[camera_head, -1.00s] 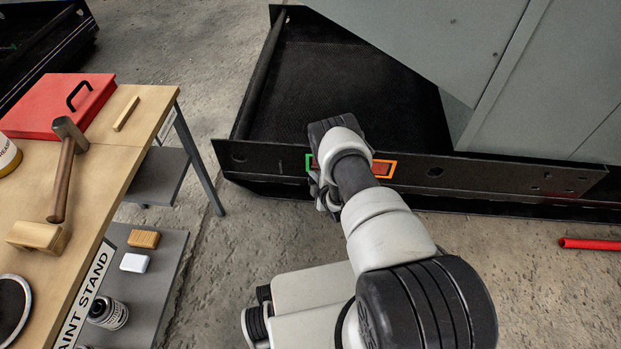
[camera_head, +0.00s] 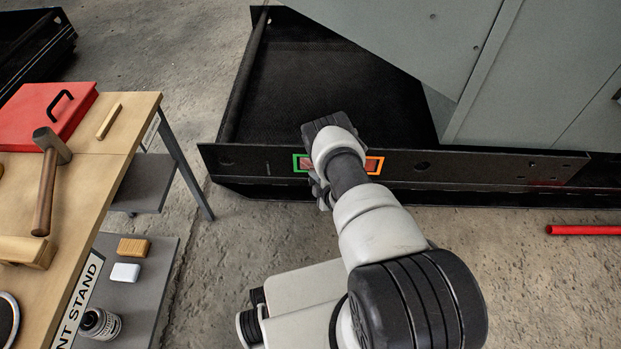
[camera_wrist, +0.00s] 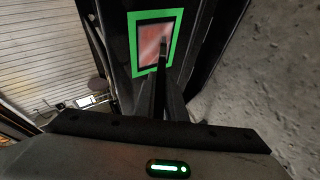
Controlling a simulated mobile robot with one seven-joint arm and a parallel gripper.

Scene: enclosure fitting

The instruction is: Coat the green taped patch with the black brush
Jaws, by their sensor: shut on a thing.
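The green taped patch (camera_head: 299,163) is on the side face of the dark beam, partly hidden behind my wrist in the head view. In the wrist view the green tape (camera_wrist: 135,46) frames a reddish-pink panel with a dark inner border. My gripper (camera_wrist: 160,92) is shut on the black brush (camera_wrist: 164,47), a slim dark shape whose tip lies over the right part of the panel. I cannot tell whether the bristles touch it. In the head view the brush is hidden behind my wrist.
An orange-taped patch (camera_head: 375,165) sits just right of the green one on the beam (camera_head: 470,168). A paint stand (camera_head: 120,135) with a mallet (camera_head: 47,180) and red case (camera_head: 45,115) is at left. A red bar (camera_head: 583,230) lies on the floor at right.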

